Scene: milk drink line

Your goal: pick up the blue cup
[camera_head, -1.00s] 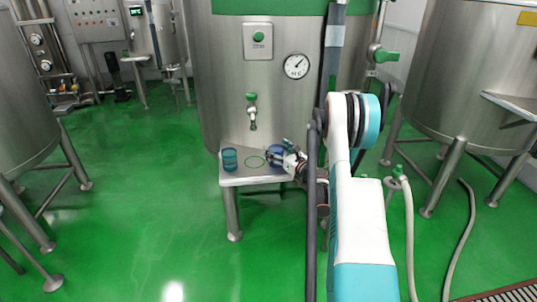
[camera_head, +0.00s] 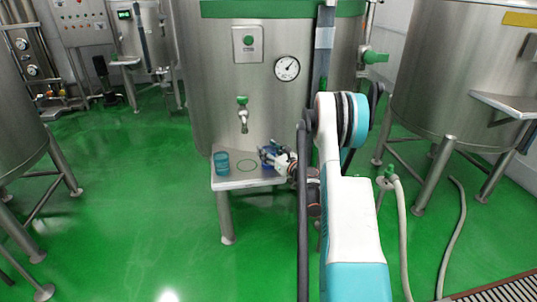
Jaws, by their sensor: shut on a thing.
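The blue cup (camera_head: 267,164) is at the right part of the small steel shelf (camera_head: 225,182) under the tank's tap. It is mostly hidden by my gripper (camera_head: 268,156), which is shut on it. I cannot tell whether the cup touches the shelf. A teal cup (camera_head: 221,163) stands upright at the shelf's left end, apart from my gripper. A thin green ring (camera_head: 247,166) is marked on the shelf between the two cups.
The large tank (camera_head: 215,90) with a green-handled tap (camera_head: 242,112) stands right behind the shelf. Another tank (camera_head: 450,80) stands at the right, with a pale hose (camera_head: 404,235) on the floor. The green floor (camera_head: 130,200) left of the shelf is clear.

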